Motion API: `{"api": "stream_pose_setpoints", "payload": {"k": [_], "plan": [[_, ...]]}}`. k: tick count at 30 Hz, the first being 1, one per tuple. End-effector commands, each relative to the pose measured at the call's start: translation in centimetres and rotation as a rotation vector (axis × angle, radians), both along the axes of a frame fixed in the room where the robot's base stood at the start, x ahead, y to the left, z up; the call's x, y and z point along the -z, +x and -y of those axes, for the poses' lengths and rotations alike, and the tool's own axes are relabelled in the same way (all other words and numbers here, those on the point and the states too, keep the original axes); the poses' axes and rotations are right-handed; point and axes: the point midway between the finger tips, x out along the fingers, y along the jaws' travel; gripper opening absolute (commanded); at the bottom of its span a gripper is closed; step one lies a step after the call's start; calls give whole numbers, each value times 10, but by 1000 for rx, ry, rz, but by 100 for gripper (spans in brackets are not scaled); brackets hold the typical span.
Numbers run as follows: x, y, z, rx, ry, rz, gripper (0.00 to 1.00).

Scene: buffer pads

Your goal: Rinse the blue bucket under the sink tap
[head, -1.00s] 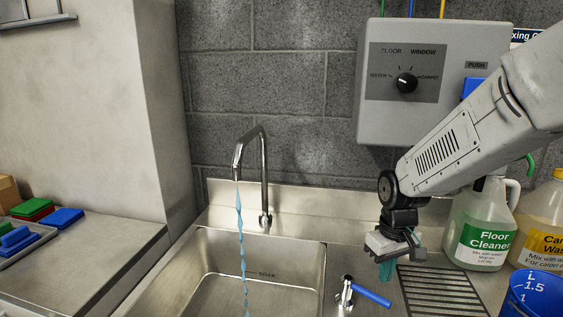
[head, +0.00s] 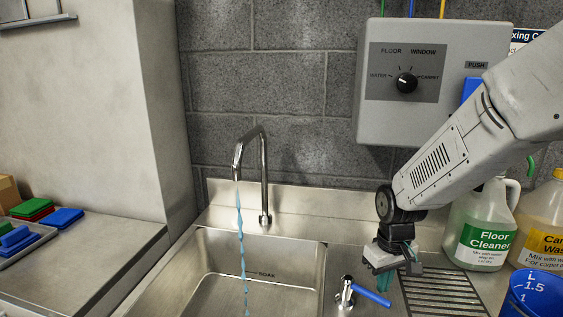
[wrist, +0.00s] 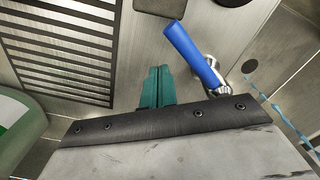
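The blue bucket (head: 536,292) stands at the bottom right corner of the head view, partly cut off, with white volume marks. The tap (head: 264,170) stands at the back of the sink, and a stream of water (head: 241,235) runs from its spout into the steel basin (head: 215,262). A valve with a blue lever (head: 371,296) is on the deck right of the basin; the lever also shows in the wrist view (wrist: 192,52). My gripper (head: 386,268) hangs above the deck behind the lever. Its teal fingers (wrist: 157,88) are together and empty, apart from the lever.
Floor cleaner (head: 484,232) and yellow carpet wash (head: 543,228) jugs stand at the right against the wall. A drain grate (head: 445,293) lies between lever and bucket. A grey dial box (head: 430,85) hangs above. Coloured pads (head: 66,218) lie on the left counter.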

Motion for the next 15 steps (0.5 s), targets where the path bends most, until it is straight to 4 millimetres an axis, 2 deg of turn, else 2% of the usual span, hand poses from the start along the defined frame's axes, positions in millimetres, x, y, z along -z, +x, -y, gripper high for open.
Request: {"api": "stream_pose_setpoints", "payload": {"k": [7,15], "plan": [[0,-22,-8,-1,0,-1,0],[0,-23,-9,-1,0,-1,0]]}}
